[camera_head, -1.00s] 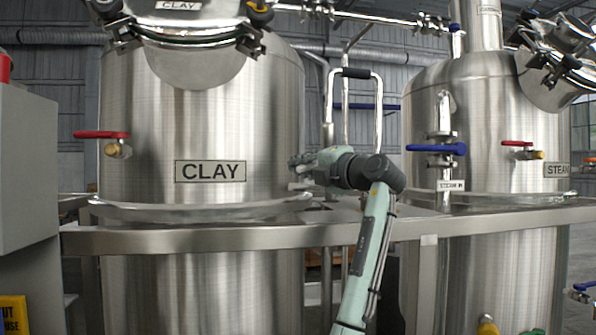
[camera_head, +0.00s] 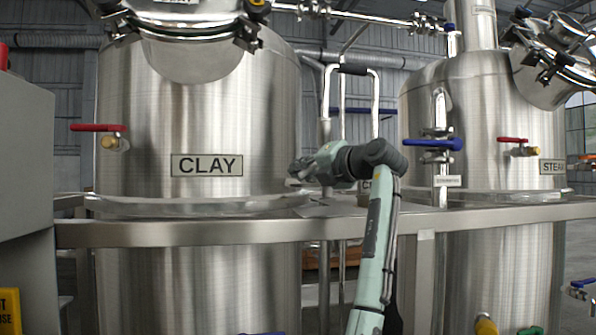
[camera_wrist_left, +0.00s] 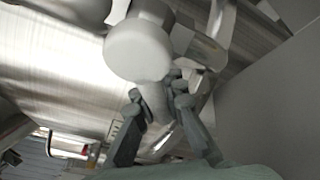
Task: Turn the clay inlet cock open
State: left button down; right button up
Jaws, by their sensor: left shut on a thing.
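The clay tank (camera_head: 200,120) is a large steel vessel at the left with a CLAY plate on it. My left gripper (camera_head: 298,170) is at its right side, above the steel rail, pointing left. In the left wrist view its fingers (camera_wrist_left: 158,118) are closed around the stem of a pale grey, round-headed handle (camera_wrist_left: 139,50), which I take to be the clay inlet cock's. In the head view my gripper and wrist hide the cock. My right gripper is not in view.
A steel rail (camera_head: 160,233) crosses in front of the tanks. A red-handled tap (camera_head: 98,128) is on the clay tank's left. The steam tank (camera_head: 480,110) at the right has a blue-handled cock (camera_head: 433,144) and a red-handled tap (camera_head: 512,140). A grey cabinet (camera_head: 25,160) stands far left.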

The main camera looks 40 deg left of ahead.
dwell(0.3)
pick_arm(q)
jog(key=c, duration=1.5)
grip_release()
jog(key=shift+c, duration=0.2)
jog(key=v, duration=1.2)
